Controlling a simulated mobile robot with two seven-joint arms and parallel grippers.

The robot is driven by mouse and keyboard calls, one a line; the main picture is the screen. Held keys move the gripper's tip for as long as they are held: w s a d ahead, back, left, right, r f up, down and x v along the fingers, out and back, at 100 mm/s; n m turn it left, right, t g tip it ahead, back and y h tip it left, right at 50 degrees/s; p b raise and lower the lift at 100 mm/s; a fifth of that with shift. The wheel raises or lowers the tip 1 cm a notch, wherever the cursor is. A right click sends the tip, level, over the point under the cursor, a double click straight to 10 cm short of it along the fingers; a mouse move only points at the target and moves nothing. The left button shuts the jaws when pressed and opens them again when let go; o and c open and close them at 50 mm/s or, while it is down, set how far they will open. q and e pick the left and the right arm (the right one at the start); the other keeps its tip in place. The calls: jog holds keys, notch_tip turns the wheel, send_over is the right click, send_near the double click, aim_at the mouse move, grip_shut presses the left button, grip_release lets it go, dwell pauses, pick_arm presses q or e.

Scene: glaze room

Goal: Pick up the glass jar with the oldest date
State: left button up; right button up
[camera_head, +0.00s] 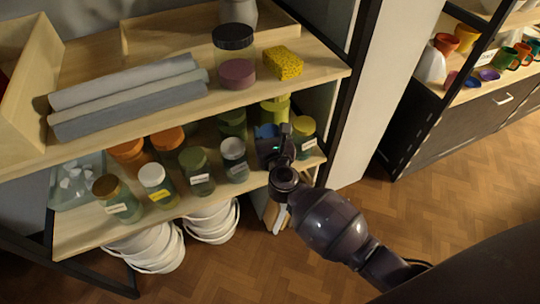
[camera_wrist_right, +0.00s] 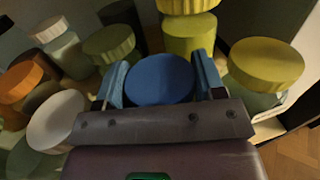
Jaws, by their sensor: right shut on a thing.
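Several glass jars with coloured lids and small labels stand on the lower shelf (camera_head: 80,238). My right gripper (camera_head: 268,140) reaches in at the right end of that shelf. In the right wrist view its blue fingers (camera_wrist_right: 162,80) are shut on a blue-lidded jar (camera_wrist_right: 160,78); the lid also shows in the head view (camera_head: 265,130). That jar's body and label are hidden by my gripper. Nearby are a yellow-lidded jar (camera_head: 303,127) on the right and a white-lidded jar (camera_head: 233,150) on the left. The label dates are too small to read. My left gripper is not in view.
The upper shelf holds grey rolls (camera_head: 130,98), a dark-lidded jar (camera_head: 234,60) and a yellow sponge (camera_head: 283,62), above the lower jars. White buckets (camera_head: 152,248) stand underneath. A black shelf post (camera_head: 350,90) is right of my gripper. The floor in front is clear.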

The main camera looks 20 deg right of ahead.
grip_shut()
